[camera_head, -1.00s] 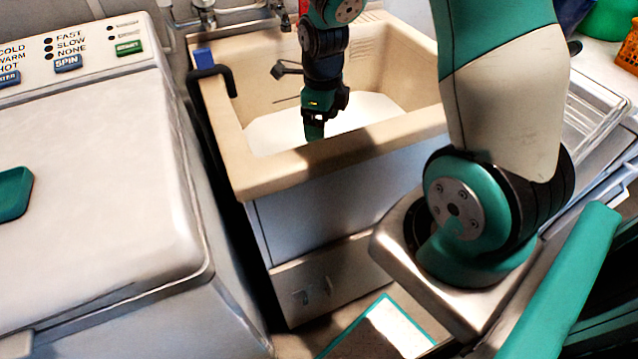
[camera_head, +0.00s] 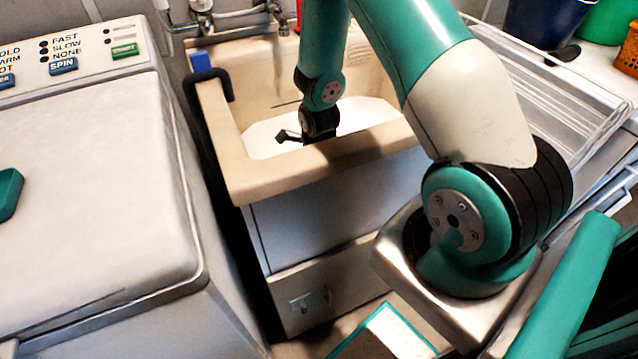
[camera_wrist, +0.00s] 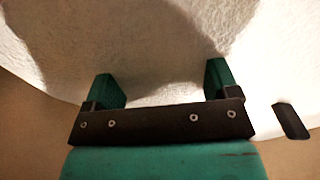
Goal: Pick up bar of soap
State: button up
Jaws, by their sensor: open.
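I cannot make out a bar of soap in either view. My gripper (camera_wrist: 162,86) is open, with its two green fingers apart and nothing visible between them. In the wrist view the fingers point over a rough white surface (camera_wrist: 150,45), partly in shadow. In the head view my arm reaches down into the beige utility sink (camera_head: 250,178), and the gripper itself is hidden behind the sink's front rim. The sink's white inside bottom (camera_head: 262,138) shows to the left of my wrist.
A white washing machine (camera_head: 90,180) stands close to the left of the sink. Metal taps (camera_head: 202,8) are at the sink's back. A small dark piece (camera_wrist: 291,121) shows at the right of the wrist view. A clear ribbed tray (camera_head: 560,110) and an orange basket (camera_head: 629,50) are at the right.

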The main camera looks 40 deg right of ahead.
jog(key=shift+f, duration=0.55)
jog(key=c, duration=1.1)
jog(key=shift+r, duration=0.15)
